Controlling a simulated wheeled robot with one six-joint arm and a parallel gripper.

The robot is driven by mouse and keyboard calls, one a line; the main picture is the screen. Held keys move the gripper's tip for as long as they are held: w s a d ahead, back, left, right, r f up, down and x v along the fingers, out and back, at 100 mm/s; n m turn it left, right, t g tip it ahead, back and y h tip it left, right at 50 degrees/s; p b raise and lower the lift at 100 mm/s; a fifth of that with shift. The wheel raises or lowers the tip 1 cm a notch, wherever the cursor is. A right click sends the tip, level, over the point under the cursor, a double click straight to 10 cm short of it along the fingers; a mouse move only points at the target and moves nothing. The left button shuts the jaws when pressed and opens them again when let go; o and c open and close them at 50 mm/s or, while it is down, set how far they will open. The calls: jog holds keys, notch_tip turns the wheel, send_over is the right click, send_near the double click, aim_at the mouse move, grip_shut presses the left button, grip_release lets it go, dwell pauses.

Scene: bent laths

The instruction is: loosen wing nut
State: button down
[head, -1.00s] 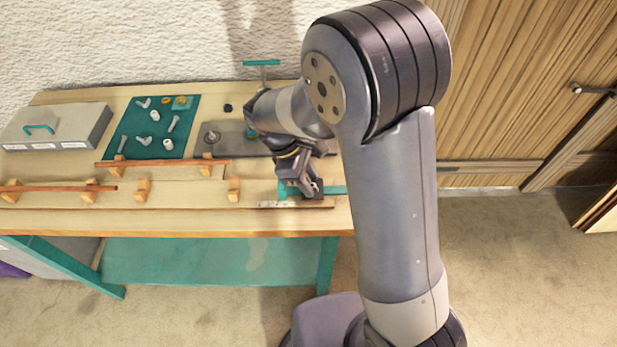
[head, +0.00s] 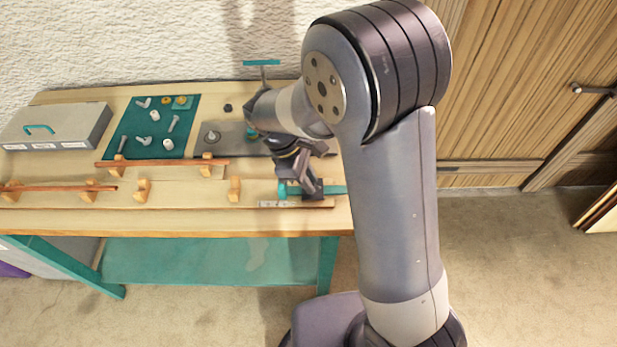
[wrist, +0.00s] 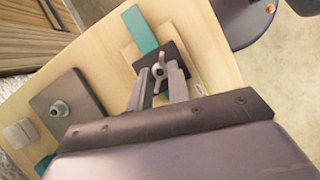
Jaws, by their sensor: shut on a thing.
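In the wrist view the metal wing nut (wrist: 158,72) stands over a dark plate (wrist: 172,60), beside a teal bar (wrist: 140,30). My gripper (wrist: 159,80) has its two fingers on either side of the wing nut and is shut on it. In the head view my gripper (head: 314,190) reaches down at the right part of the bench, over the teal bar (head: 335,189). The wing nut is hidden there behind the gripper.
Reddish laths (head: 160,162) rest on wooden blocks (head: 234,189). A green mat (head: 190,128) holds several bolts and nuts. A grey case (head: 58,128) stands at the left. A dark plate with a round fitting (wrist: 60,108) lies near my gripper.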

dwell(0.7)
jog(key=c, duration=1.3)
grip_release()
jog(key=shift+c, duration=0.2)
jog(key=v, duration=1.1)
